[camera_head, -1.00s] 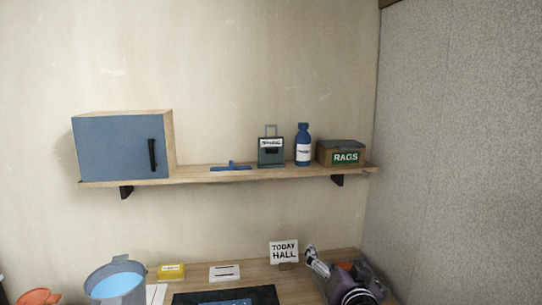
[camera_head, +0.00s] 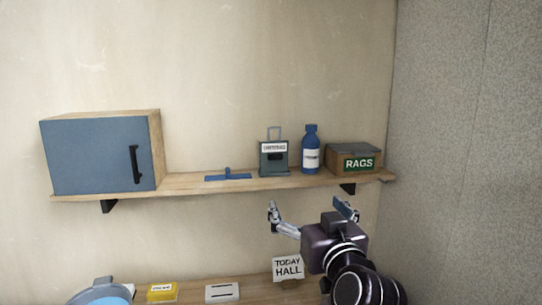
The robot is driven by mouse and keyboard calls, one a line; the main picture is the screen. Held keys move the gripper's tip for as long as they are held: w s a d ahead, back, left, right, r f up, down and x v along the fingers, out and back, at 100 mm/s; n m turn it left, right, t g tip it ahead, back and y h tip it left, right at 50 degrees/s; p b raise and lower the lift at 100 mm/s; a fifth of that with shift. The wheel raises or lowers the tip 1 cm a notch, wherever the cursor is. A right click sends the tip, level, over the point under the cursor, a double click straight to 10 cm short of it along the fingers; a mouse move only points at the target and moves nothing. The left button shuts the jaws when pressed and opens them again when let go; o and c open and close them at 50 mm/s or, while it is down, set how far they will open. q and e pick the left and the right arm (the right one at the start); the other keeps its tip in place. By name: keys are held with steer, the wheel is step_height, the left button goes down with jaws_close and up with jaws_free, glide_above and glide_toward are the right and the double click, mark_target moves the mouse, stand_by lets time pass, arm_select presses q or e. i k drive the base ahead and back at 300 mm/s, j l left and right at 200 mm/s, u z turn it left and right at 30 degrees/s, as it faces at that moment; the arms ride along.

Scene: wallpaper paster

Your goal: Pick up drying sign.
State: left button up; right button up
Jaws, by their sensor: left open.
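No sign that I can read as a drying sign shows. A dark grey-green upright item (camera_head: 273,164) with a loop handle and a white label stands on the wall shelf; its label is too small to read surely. A white card sign reading TODAY HALL (camera_head: 288,267) stands on the table below. My left gripper (camera_head: 310,213) is open and empty, its fingers spread wide in front of the wall. In the picture it is just below the shelf and above the card sign. My right gripper is not in view.
The wooden shelf (camera_head: 200,184) also holds a blue-doored cabinet (camera_head: 98,156), a flat blue tool (camera_head: 228,175), a blue bottle (camera_head: 310,150) and a RAGS box (camera_head: 352,158). Below are a bucket (camera_head: 100,291), a yellow packet (camera_head: 161,292) and a white block (camera_head: 222,292). A grey wall (camera_head: 460,150) bounds the right.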

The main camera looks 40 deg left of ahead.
mark_target(273, 155)
steer(key=i+j, duration=0.2)
steer(key=j, duration=0.2)
steer(key=i+j, duration=0.45)
steer(key=j, duration=0.3)
